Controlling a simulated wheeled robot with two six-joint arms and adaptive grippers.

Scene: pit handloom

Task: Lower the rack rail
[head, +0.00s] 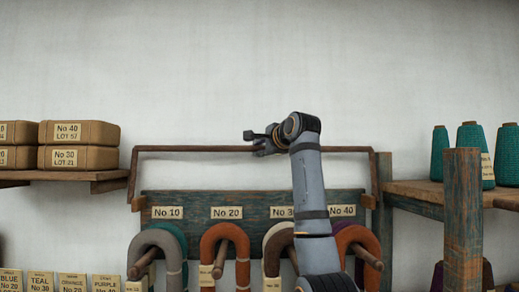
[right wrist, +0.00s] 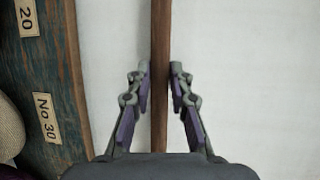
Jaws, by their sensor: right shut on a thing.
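The rack rail (head: 205,149) is a thin brown bar running level across the wall, above the blue-green peg board (head: 190,197). Its side arms run down to the board's two ends, so the rail stands raised. My right gripper (head: 256,138) is shut on the rail, a little right of its middle. In the right wrist view, the rail (right wrist: 161,45) runs between the two fingers of my right gripper (right wrist: 160,85). The gripper and forearm hide a short stretch of the rail. My left gripper is not in view.
Yarn hanks (head: 225,240) hang on pegs below the number labels. A left shelf (head: 60,176) holds brown boxes (head: 80,133). A right shelf (head: 415,188) holds green cones (head: 470,150), with a wooden post (head: 462,220) in front. The wall above the rail is clear.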

